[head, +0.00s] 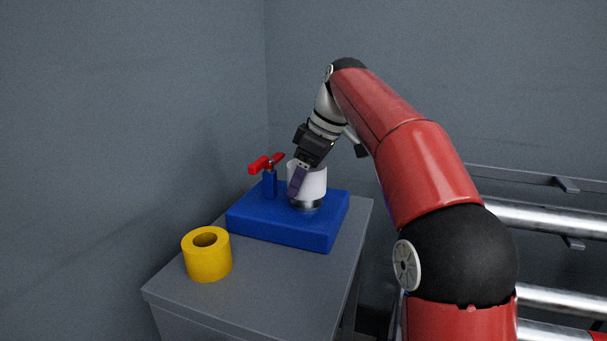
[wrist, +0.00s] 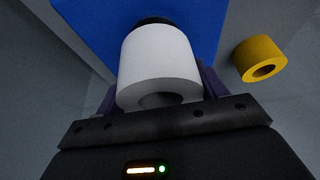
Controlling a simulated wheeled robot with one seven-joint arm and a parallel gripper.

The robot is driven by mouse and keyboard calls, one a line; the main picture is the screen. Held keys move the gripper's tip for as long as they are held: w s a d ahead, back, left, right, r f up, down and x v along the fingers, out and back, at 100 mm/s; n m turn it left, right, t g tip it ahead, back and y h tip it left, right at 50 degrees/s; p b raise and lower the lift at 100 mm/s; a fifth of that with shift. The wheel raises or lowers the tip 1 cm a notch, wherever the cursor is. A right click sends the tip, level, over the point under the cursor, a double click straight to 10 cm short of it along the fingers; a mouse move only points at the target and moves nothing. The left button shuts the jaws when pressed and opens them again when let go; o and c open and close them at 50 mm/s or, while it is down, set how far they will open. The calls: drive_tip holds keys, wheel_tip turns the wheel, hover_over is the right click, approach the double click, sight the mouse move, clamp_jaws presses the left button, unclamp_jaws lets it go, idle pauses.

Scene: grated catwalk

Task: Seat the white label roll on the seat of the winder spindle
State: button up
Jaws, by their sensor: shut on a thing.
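The white label roll (head: 313,181) is above the blue winder base (head: 285,231), over a round metal seat (head: 306,204). My gripper (head: 299,180) is shut on the roll from above. In the wrist view the roll (wrist: 161,69) sits between the fingers, with its bore facing the camera. The spindle itself is hidden by the roll. I cannot tell whether the roll touches the seat or hangs just above it. A dark round part shows at its far end in the wrist view.
A red-handled part (head: 266,163) on a blue post stands on the base, left of the roll. A yellow roll (head: 207,255) stands at the front left of the grey cabinet top (head: 278,281). Walls rise behind and left. Metal rails (head: 545,218) are at right.

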drive_tip(key=shift+f+b, duration=0.7)
drive_tip(key=shift+f, duration=0.3)
drive_tip(key=o, duration=1.2)
drive_tip(key=shift+c, duration=0.2)
drive_tip(key=shift+o, duration=0.4)
wheel_tip(320, 180, up, 6)
drive_tip(key=p, duration=0.6)
drive_tip(key=shift+f, duration=0.1)
drive_tip(key=shift+r+b, duration=0.3)
drive_tip(key=shift+r, duration=0.8)
